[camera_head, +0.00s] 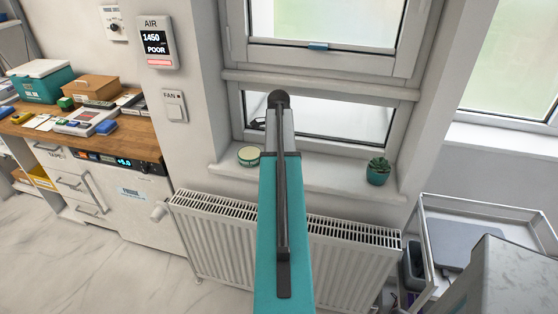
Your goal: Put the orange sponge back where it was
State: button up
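I see no orange sponge in this view. My teal and grey arm reaches up the middle of the picture toward the window (345,122), and its far end covers part of the window and sill. My gripper cannot be made out. A small dark shape (258,122) shows just left of the arm's far end, too small to identify. The window sill (322,176) carries a round green and white tin (249,156) left of my arm and a small plant in a teal pot (378,172) to the right.
A white radiator (350,262) stands under the sill. A wooden counter (150,135) at left holds a teal box (40,84), a brown box (92,88) and small items. A metal trolley (490,212) stands at right. An air monitor (158,42) reads POOR above a fan switch (174,105).

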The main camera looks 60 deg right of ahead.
jog(key=shift+s+a+f, duration=0.1)
jog(key=shift+a+f, duration=0.1)
jog(key=shift+f, duration=0.25)
jog(key=o, duration=1)
jog(key=shift+f, duration=0.1)
jog(key=shift+s+a, duration=0.1)
jog(key=shift+r, duration=0.6)
jog(key=r+b, duration=0.1)
jog(key=r, duration=0.7)
jog(key=r+b, duration=0.1)
jog(key=r, duration=0.3)
jog(key=shift+w+d+r+b, duration=0.2)
jog(key=shift+w+d+b, duration=0.05)
jog(key=shift+d+b, duration=0.05)
